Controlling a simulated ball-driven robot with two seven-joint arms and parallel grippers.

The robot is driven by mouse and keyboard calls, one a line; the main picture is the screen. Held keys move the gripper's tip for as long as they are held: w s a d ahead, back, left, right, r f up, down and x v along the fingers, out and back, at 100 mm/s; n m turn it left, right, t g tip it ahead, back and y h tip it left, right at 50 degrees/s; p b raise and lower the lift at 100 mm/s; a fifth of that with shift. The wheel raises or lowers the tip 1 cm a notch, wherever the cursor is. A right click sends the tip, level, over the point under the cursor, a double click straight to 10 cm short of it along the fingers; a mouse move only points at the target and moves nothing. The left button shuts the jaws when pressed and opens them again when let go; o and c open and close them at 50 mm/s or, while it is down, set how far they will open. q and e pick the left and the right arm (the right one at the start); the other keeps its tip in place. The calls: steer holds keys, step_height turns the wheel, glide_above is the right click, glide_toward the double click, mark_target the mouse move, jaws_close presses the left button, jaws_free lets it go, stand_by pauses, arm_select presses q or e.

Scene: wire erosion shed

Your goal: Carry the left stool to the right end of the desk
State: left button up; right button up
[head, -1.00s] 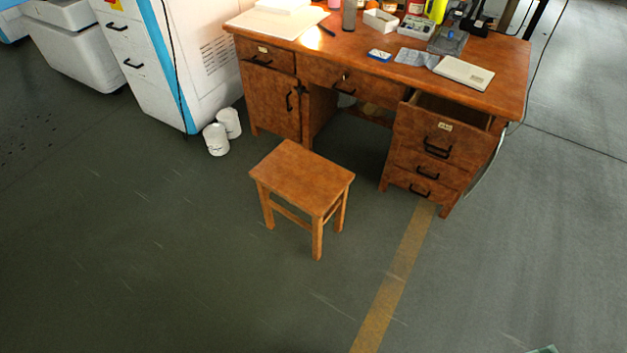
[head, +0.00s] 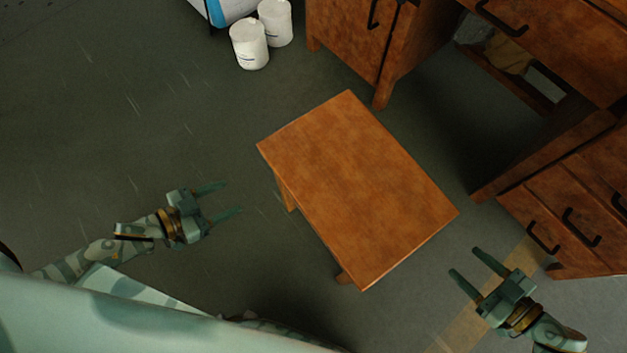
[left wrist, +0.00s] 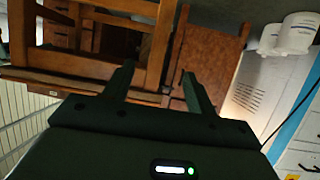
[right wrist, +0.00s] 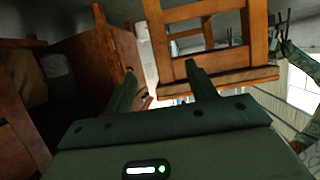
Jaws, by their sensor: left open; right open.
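One wooden stool (head: 355,190) stands upright on the floor in the middle of the head view, its seat top bare. My left gripper (head: 232,197) is open and empty, left of the stool and apart from it. My right gripper (head: 465,261) is open and empty, just off the stool's right corner, with a small gap. Stool legs and rails also show in the left wrist view (left wrist: 98,14) and the right wrist view (right wrist: 205,10). The wooden desk (head: 345,40) stands behind the stool; its right end is outside the head view.
Two white tubs (head: 249,45) stand on the floor at the back left, beside a white and blue machine (head: 228,10). The desk's drawer pedestal (head: 570,215) is close behind my right gripper. A yellow floor stripe (head: 462,335) runs beneath that gripper. The floor at left is clear.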

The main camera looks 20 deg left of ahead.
arm_select(q)
steer(key=shift+r, duration=0.1)
arm_select(e)
steer(key=shift+r, duration=0.1)
arm_select(q)
steer(key=x, duration=1.6)
steer(key=shift+f, duration=0.25)
arm_select(e)
steer(key=x, duration=1.6)
steer(key=shift+w, duration=0.2)
arm_select(q)
jaws_close()
arm_select(e)
jaws_close()
arm_select(q)
steer(key=shift+a, duration=0.1)
